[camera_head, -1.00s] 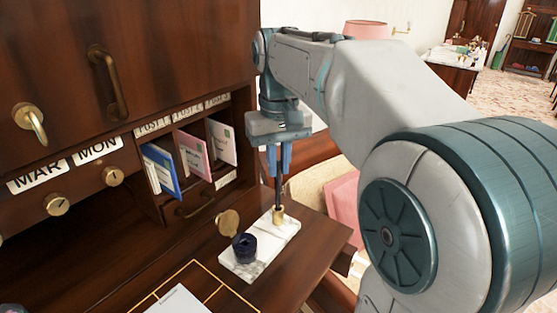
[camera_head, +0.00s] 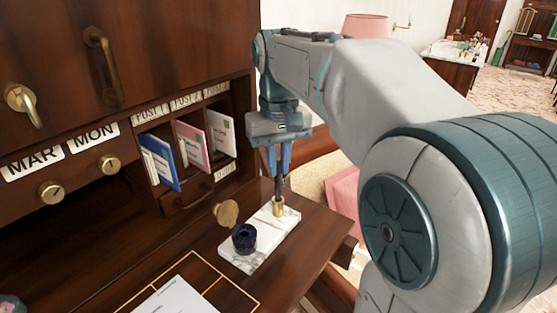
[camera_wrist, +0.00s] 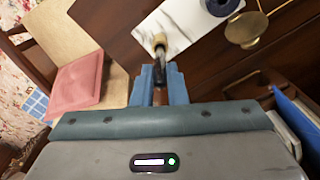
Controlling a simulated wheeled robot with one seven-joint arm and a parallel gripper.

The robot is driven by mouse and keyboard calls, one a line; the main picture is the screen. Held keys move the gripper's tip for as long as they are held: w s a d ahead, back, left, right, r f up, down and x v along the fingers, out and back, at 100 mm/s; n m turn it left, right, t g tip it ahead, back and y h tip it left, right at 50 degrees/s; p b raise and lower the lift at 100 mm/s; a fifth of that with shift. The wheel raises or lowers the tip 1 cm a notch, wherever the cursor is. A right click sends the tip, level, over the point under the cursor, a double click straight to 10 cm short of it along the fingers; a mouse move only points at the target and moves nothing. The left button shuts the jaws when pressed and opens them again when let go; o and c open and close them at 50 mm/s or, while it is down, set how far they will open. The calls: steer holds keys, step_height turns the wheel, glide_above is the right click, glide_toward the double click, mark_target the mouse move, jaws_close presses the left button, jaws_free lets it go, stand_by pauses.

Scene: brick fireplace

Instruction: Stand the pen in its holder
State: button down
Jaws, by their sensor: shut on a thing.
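The pen (camera_head: 279,184) is dark and upright between the blue fingers of my gripper (camera_head: 279,168). Its lower end is at the small brass holder (camera_head: 278,207) on the white marble base (camera_head: 240,262); I cannot tell how deep it sits in it. In the wrist view my gripper (camera_wrist: 160,78) is shut on the pen, right at the brass holder (camera_wrist: 159,42). The fingers hide most of the pen there. A dark blue inkwell (camera_head: 244,238) stands on the same marble base, nearer the front.
A brass knob (camera_head: 227,212) sits left of the base. Letter slots hold a blue envelope (camera_head: 160,162), a pink one (camera_head: 193,147) and a white one (camera_head: 222,133). A gold-lined writing area (camera_head: 226,286) with paper lies in front. Bare wood is right of the base.

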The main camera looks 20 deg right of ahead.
steer(key=shift+f+b, duration=0.4)
steer(key=shift+f, duration=0.3)
steer(key=c, duration=1.4)
jaws_free()
steer(key=shift+o, duration=0.2)
step_height(320, 180, up, 14)
steer(key=p, duration=0.2)
steer(key=shift+f, duration=0.15)
